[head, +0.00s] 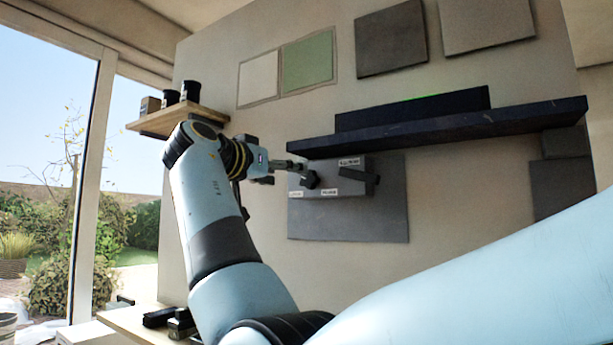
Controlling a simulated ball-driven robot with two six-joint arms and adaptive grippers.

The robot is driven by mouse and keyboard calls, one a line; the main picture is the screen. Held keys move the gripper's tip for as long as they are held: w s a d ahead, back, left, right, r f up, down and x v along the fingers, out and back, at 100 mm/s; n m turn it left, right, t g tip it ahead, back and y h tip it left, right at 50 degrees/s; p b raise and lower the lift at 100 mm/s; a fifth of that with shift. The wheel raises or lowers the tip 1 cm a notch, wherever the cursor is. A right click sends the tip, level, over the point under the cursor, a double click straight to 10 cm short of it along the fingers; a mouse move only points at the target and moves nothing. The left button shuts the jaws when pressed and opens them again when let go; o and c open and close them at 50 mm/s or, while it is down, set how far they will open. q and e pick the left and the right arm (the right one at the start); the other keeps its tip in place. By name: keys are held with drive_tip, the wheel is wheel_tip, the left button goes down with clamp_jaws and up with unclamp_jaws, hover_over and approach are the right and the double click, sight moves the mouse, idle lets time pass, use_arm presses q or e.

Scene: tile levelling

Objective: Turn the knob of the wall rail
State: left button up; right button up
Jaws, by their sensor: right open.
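The wall rail (470,124) is a long dark bar across the wall, with a dark strip on top showing a thin green glow. Below its left part is a grey box (345,170) with small white labels. Two dark knob-like pieces are on it, a left one (309,180) and a right one (372,182). My right gripper (297,167) is open, at the left edge of the box and close to the left knob. I cannot tell whether it touches the knob. My left gripper is not in view.
A grey panel (350,224) is behind and below the box. Sample tiles, one green (307,63), hang above the rail. A wooden shelf (160,119) with dark containers is at left. A glazed opening shows a garden. My right arm covers the lower middle.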

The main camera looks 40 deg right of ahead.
sight(306, 177)
drive_tip(key=p+x, duration=0.1)
drive_tip(key=x, duration=0.6)
drive_tip(key=shift+s, duration=0.1)
drive_tip(key=shift+w+d, duration=0.3)
drive_tip(key=shift+d, duration=0.25)
drive_tip(key=c, duration=1.2)
drive_tip(key=n+p, duration=0.2)
drive_tip(key=shift+r+n, duration=0.15)
drive_tip(key=shift+n, duration=0.15)
drive_tip(key=shift+n+p, duration=0.45)
drive_tip(key=shift+n, duration=0.65)
drive_tip(key=o, duration=1.2)
drive_tip(key=shift+a, duration=0.1)
